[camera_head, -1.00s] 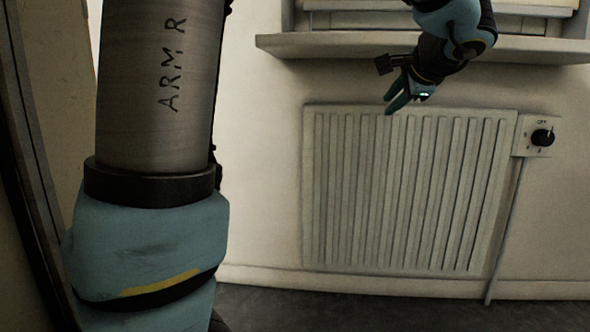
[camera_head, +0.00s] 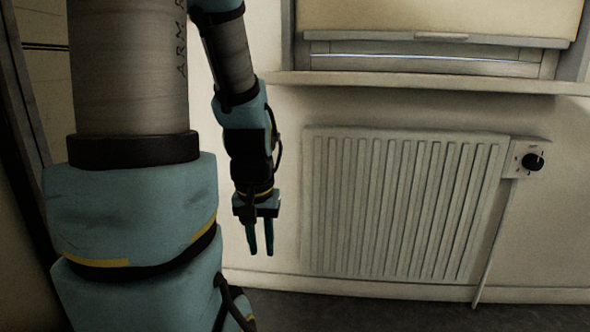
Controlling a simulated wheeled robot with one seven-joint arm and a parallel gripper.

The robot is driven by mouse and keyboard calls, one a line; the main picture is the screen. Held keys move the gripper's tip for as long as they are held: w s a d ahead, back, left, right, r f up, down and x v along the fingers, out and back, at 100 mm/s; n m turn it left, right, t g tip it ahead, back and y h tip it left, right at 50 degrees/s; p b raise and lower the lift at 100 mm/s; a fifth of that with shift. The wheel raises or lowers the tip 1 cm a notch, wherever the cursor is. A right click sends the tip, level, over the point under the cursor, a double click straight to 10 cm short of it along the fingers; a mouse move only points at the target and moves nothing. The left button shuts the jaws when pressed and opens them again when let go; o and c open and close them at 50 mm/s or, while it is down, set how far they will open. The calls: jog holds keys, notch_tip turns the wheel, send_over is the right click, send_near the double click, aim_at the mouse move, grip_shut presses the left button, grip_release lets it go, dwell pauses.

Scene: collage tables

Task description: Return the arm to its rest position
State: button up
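My gripper (camera_head: 262,251) hangs at the end of my arm, left of the radiator and in front of the pale wall. Its two dark teal fingers point straight down with a narrow gap between them. The gripper is open and nothing shows between the fingers. My forearm comes down from the top of the picture to the wrist. A thick part of my arm, with "ARM" lettering, fills the left side of the view.
A white ribbed radiator (camera_head: 402,205) is on the wall, with a dial box (camera_head: 521,160) at its upper right and a pipe below. Above is a window sill (camera_head: 430,82). A dark floor strip (camera_head: 380,308) runs along the bottom. No table is in view.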

notch_tip(320, 180, up, 35)
jog(key=p, duration=3.4)
